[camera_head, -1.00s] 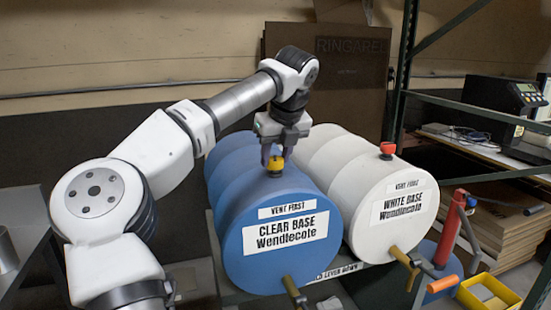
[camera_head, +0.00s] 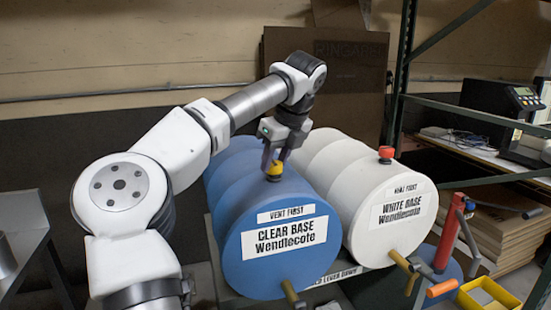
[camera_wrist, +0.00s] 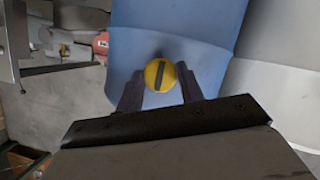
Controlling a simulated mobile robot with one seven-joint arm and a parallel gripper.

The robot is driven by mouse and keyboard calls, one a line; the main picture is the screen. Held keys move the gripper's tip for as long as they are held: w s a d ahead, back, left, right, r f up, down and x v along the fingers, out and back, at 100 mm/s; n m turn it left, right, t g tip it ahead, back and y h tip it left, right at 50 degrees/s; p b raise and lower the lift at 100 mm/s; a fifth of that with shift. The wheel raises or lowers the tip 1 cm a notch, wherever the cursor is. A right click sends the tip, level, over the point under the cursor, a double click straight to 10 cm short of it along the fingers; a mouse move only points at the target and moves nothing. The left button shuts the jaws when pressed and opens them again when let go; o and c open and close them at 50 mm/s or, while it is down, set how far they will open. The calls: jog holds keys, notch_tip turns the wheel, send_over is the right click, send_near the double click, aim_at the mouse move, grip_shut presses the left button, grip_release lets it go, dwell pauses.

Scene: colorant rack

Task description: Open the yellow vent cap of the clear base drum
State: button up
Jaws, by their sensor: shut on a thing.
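The clear base drum (camera_head: 238,262) is blue and lies on its side, its labelled end facing me. Its yellow vent cap (camera_head: 275,169) sits on top near that end. My gripper (camera_head: 274,160) comes down from above and is shut on the cap. In the wrist view the round yellow cap (camera_wrist: 160,75), with a dark bar across it, lies between the two dark fingers (camera_wrist: 160,88). Whether the cap has turned or loosened cannot be told. A brass-coloured tap (camera_head: 291,291) is low on the drum's end.
A white base drum (camera_head: 350,215) with a red cap (camera_head: 386,153) lies close on the right. A red pump-like tool (camera_head: 449,232) and a yellow bin (camera_head: 484,297) are farther right. A green shelf frame (camera_head: 401,75) stands behind.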

jog(key=o, duration=1)
jog(key=p+v, duration=0.5)
jog(key=v, duration=0.8)
jog(key=shift+d+r, duration=0.2)
jog(key=shift+r, duration=0.15)
